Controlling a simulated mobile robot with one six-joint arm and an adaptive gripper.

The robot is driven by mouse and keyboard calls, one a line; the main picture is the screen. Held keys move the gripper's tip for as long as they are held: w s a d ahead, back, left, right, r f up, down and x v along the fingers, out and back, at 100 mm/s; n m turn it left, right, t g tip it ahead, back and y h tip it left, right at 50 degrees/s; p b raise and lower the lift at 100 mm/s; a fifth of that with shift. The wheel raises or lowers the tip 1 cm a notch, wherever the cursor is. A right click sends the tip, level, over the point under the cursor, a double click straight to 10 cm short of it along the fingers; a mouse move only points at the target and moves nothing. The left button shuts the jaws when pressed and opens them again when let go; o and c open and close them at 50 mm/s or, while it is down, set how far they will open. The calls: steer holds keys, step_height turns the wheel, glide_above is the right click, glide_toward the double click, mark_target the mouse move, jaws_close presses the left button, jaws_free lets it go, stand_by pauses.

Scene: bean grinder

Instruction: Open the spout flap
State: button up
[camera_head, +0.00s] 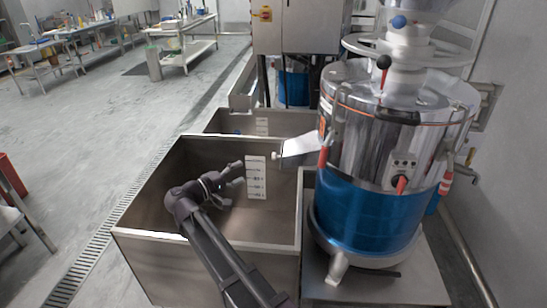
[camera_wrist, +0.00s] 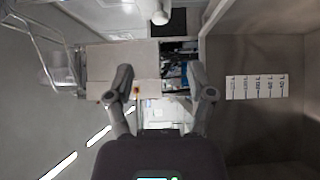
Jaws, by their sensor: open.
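The grinder (camera_head: 380,150) is a shiny steel drum with a blue lower part. Its spout (camera_head: 305,148) juts left over the steel bin, with a pale flap at the outer end and a small light knob (camera_head: 276,156). My gripper (camera_head: 240,174) is over the bin, left of and a little below the knob, apart from it. Its fingers point right toward the spout. In the wrist view my gripper (camera_wrist: 161,80) is open, with nothing between the fingers. A pale rounded piece (camera_wrist: 160,17) shows at the top edge there; I cannot tell whether it is the knob.
The steel bin (camera_head: 150,240) has raised walls around my gripper. A white measuring scale (camera_head: 256,178) is on its back wall, and also shows in the wrist view (camera_wrist: 257,87). A red-handled lever (camera_head: 323,156) sits beside the spout. A grey control cabinet (camera_head: 282,28) stands behind.

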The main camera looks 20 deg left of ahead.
mark_target(274, 156)
steer(key=x, duration=1.3)
steer(key=shift+w+d, duration=0.2)
steer(key=shift+w, duration=0.15)
jaws_close()
